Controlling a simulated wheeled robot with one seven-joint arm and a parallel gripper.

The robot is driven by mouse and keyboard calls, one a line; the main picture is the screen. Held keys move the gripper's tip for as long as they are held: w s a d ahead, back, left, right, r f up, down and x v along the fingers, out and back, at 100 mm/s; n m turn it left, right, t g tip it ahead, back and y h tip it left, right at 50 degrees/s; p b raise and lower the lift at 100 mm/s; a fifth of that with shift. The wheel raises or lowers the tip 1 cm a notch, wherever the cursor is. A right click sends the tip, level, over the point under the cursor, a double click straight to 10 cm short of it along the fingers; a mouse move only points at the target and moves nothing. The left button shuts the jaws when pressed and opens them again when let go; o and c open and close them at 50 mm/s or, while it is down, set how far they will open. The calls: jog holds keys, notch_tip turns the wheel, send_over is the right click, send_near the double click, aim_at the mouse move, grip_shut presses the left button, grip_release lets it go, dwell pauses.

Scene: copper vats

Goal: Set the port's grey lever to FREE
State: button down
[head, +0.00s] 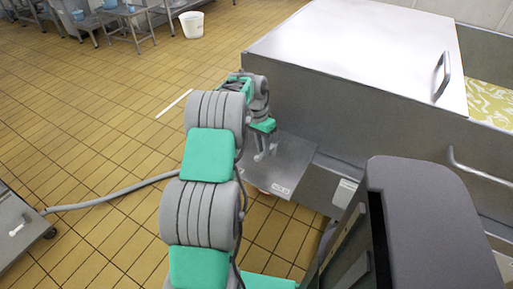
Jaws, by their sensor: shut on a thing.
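A flat grey metal plate (295,160) sticks out from the lower side of the steel vat. A small white label (281,189) is on its near edge; its lettering is too small to read. My gripper (263,152) reaches down over the left part of this plate. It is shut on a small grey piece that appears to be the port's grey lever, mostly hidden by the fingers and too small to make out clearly. Which setting the lever stands at cannot be told. A bit of orange shows under the plate's left edge.
The steel vat (330,110) has a closed lid (355,45) with a handle (442,75); pale yellow contents show at right. A rail (485,172) runs along its side. A grey hose (110,193) lies on the left floor. A white bucket (192,24) stands far back. The tiled floor at left is mostly free.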

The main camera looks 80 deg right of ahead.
dwell(0.3)
jog(key=c, duration=1.4)
grip_release()
jog(key=shift+r, duration=0.1)
jog(key=r, duration=0.2)
jog(key=r+p, duration=0.1)
jog(key=r, duration=0.2)
jog(key=w+r, duration=0.1)
jog(key=r, duration=0.1)
jog(key=shift+w+d+r, duration=0.1)
jog(key=shift+d+r, duration=0.15)
jog(key=shift+d, duration=0.15)
jog(key=shift+c, duration=0.2)
